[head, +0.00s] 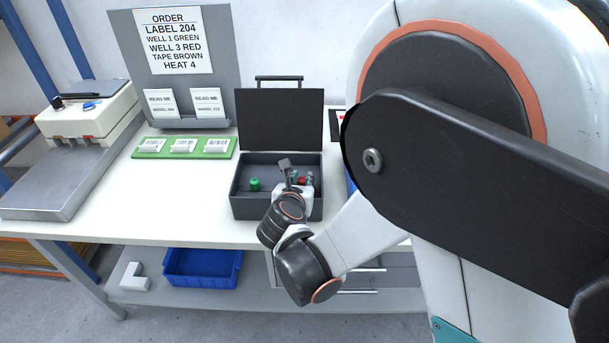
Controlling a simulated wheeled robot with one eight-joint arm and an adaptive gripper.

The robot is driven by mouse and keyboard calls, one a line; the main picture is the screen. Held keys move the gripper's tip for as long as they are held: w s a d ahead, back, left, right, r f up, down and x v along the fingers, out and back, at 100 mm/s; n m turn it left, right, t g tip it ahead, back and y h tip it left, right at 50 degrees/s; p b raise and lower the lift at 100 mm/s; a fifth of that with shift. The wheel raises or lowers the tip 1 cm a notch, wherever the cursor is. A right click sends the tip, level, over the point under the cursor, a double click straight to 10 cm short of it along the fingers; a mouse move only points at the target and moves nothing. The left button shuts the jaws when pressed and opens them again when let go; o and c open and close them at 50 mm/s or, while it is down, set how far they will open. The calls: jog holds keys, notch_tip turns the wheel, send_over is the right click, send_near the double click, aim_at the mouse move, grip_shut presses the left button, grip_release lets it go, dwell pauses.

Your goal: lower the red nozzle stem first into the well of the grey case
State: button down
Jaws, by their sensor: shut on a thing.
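The open grey case (241,207) stands on the bench with its dark lid raised at the back. A green nozzle (255,184) sits in the left part of the case. My gripper (298,176) is over the right part of the case, shut on the red nozzle (302,181). Only a small patch of red shows between the gripper parts. Its stem and the well under it are hidden by my gripper and wrist, so I cannot tell whether the stem is in the well.
An order board (174,41) stands behind, reading well 1 green and well 3 red. A green strip with white labels (184,147) lies left of the case. A grey and white machine (88,113) stands at the far left. Bare white bench (175,195) lies between.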

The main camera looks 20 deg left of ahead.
jog(key=shift+s+d+f, duration=0.1)
jog(key=shift+d+f, duration=0.05)
jog(key=shift+f, duration=0.2)
dwell(0.5)
jog(key=c, duration=1.3)
grip_release()
jog(key=shift+c, duration=0.2)
jog(key=shift+s, duration=0.15)
